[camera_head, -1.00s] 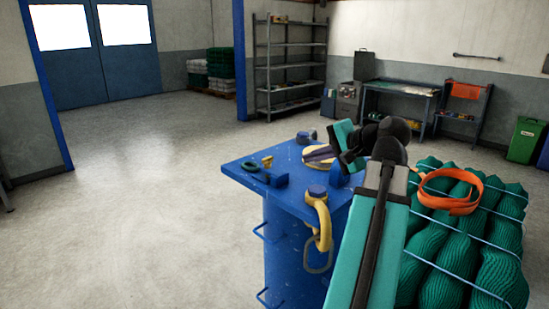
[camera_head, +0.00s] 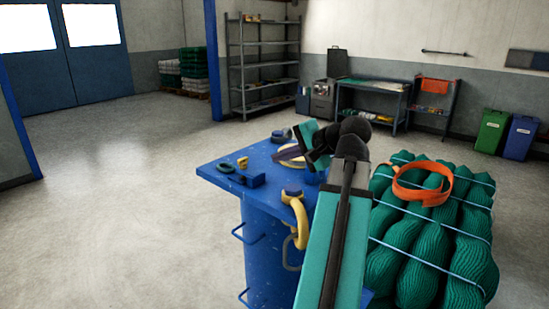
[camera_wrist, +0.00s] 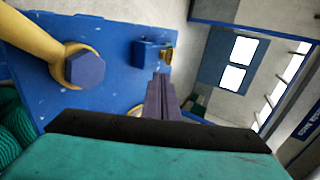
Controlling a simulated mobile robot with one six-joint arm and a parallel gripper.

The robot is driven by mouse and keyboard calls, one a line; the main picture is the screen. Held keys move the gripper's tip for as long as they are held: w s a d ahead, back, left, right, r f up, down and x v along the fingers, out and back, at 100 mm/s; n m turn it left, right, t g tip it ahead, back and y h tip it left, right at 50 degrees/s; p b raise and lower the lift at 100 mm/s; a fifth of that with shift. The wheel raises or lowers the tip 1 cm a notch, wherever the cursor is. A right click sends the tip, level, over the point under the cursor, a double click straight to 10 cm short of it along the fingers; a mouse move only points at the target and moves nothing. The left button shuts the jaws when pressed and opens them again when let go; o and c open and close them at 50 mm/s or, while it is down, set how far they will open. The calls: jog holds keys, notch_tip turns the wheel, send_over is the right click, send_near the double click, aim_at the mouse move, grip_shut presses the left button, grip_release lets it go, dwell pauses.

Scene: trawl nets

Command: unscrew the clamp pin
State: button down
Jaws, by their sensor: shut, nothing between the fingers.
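A small blue block (camera_head: 250,180) with a yellow knob (camera_head: 242,163) sits on the left part of the blue stand's top (camera_head: 215,168); this looks like the clamp and its pin. In the wrist view, the block (camera_wrist: 147,52) and yellow knob (camera_wrist: 167,55) lie just beyond my fingertips. My gripper (camera_head: 285,154) is over the right part of the top, to the right of the block. Its fingers (camera_wrist: 158,80) are closed together and empty, apart from the knob. The wrist housing hides part of the stand's top.
A yellow shackle (camera_head: 300,222) with a blue bolt head (camera_wrist: 84,70) is at the stand's near edge. Bundled green nets (camera_head: 415,235) with an orange strap (camera_head: 424,196) lie to the right. A dark ring (camera_head: 225,168) lies beside the block. Open floor is left.

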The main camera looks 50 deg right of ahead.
jog(key=p, duration=0.4)
send_near(246, 161)
jog(key=x, duration=0.4)
jog(key=shift+w+d+f, duration=0.1)
jog(key=shift+w+f, duration=0.05)
jog(key=shift+f, duration=0.2)
jog(key=shift+w+f, duration=0.1)
jog(key=shift+w, duration=0.6)
